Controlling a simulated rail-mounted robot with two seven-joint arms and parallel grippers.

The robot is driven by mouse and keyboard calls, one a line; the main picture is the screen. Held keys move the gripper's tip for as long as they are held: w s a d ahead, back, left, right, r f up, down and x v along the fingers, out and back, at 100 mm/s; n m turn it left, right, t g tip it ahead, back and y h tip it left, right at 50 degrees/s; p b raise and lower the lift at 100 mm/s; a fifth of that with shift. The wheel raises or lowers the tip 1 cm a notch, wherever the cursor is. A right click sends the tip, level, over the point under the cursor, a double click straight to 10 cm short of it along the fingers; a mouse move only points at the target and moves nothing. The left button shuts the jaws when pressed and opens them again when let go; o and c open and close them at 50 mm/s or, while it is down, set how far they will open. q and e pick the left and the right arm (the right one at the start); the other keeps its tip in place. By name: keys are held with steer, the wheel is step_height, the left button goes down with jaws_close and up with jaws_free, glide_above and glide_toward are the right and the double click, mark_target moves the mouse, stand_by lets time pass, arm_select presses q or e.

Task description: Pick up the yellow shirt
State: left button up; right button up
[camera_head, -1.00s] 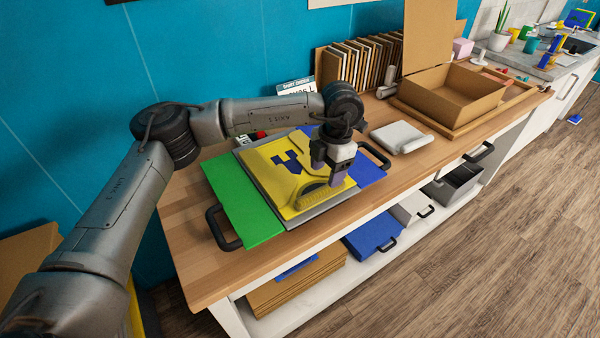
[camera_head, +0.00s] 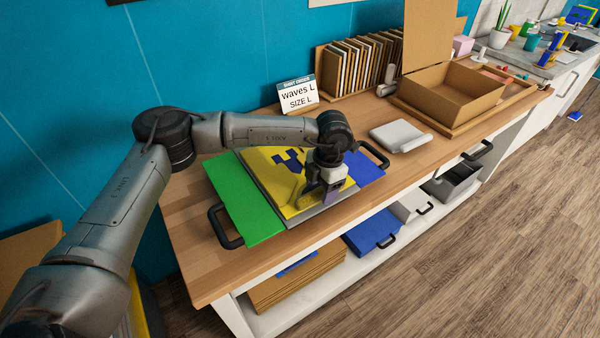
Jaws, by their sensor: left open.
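The yellow shirt (camera_head: 262,163) with a dark blue print lies flat and folded on a grey board (camera_head: 307,213), between a green panel (camera_head: 242,205) and a blue panel (camera_head: 366,170) on the wooden worktable. My left gripper (camera_head: 326,200) is open and points down at the shirt's near right edge. Whether its fingers touch the cloth I cannot tell. The gripper and wrist hide the shirt's right part. My right gripper is not in view.
A sign reading "waves L SIZE L" (camera_head: 298,95) stands behind. Upright panels in a rack (camera_head: 358,68) stand at the back. Black handles (camera_head: 222,228) stick out from the panels.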

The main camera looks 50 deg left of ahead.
arm_select(q)
steer(key=shift+f, duration=0.25)
stand_by(0.3)
steer(key=c, duration=1)
jaws_close()
steer(key=shift+r, duration=0.15)
